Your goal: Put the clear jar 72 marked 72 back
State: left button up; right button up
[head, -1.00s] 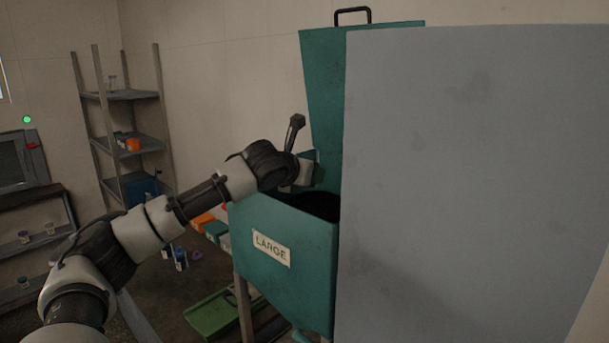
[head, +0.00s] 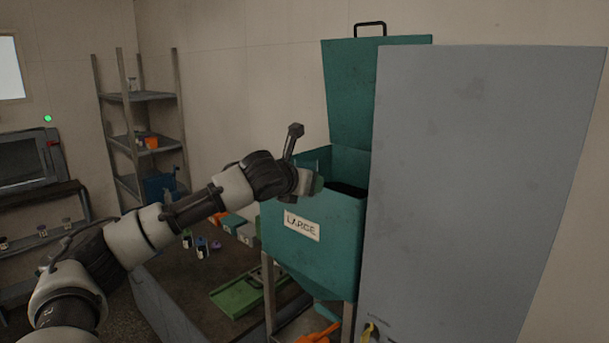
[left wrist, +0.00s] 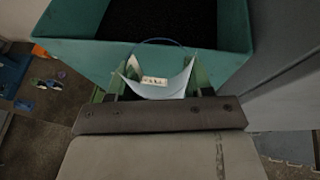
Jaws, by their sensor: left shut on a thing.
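My left gripper (left wrist: 155,90) is shut on a clear jar (left wrist: 158,68) with a small pale label; its marking is too small to read. The jar sits between the green fingers, beside the front wall of the teal bin marked LARGE (head: 327,252). In the head view my left gripper (head: 316,184) is near the bin's upper left edge, and the jar cannot be made out there. The bin's lid stands open and dark material shows inside. My right gripper is out of view.
A tall grey panel (head: 470,190) stands right of the bin. Metal shelves (head: 140,97) with small containers stand at the back left. A green tray (head: 235,298) and several small containers lie on the floor below. An orange object (head: 318,334) is low beneath the bin.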

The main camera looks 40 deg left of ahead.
pick_arm(q)
jog(key=s+d+f+h, duration=0.1)
jog(key=s+d+f, duration=1.1)
jog(key=f, duration=0.3)
jog(key=s+d+f+m+h, duration=0.1)
jog(key=s+d+f, duration=1.2)
jog(key=f, duration=0.3)
jog(key=shift+s+d+f, duration=0.15)
jog(key=shift+d+f, duration=0.1)
jog(key=shift+d, duration=0.35)
